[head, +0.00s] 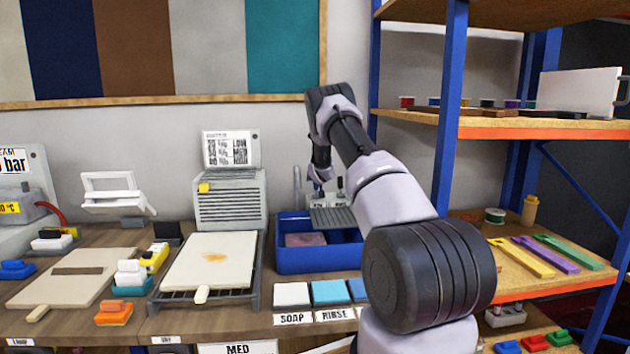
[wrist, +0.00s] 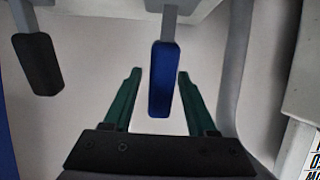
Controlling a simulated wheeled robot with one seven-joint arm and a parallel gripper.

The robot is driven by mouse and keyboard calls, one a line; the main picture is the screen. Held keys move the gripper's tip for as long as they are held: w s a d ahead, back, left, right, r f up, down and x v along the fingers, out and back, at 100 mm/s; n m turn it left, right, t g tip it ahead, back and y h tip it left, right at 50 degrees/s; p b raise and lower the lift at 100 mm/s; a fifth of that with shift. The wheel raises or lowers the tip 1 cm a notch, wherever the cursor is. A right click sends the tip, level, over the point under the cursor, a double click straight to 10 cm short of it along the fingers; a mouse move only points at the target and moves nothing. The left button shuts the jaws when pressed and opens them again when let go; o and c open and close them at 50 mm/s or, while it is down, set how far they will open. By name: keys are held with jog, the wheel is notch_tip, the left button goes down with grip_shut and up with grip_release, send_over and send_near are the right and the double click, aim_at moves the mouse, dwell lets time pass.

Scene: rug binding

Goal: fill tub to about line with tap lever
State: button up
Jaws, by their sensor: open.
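A blue tub (head: 318,262) stands on the bench at the back wall. A grey tap spout (head: 297,185) rises behind it. In the wrist view, a blue lever (wrist: 163,80) hangs between the open green fingers of my gripper (wrist: 159,76), with a gap on both sides. A black lever (wrist: 38,65) is to the left, outside the fingers. In the head view, my gripper (head: 320,178) is small and partly hidden, at the tap behind the tub. I cannot make out a fill line or a water level in the tub.
A grey ribbed board (head: 332,218) and a dull pink piece (head: 305,240) are in the tub. Pads labelled SOAP (head: 292,294) and RINSE (head: 329,292) lie in front. A blue-posted shelf (head: 450,110) stands right of my arm. A drying rack (head: 205,268) is left.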

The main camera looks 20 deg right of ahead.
grip_shut()
dwell(1.3)
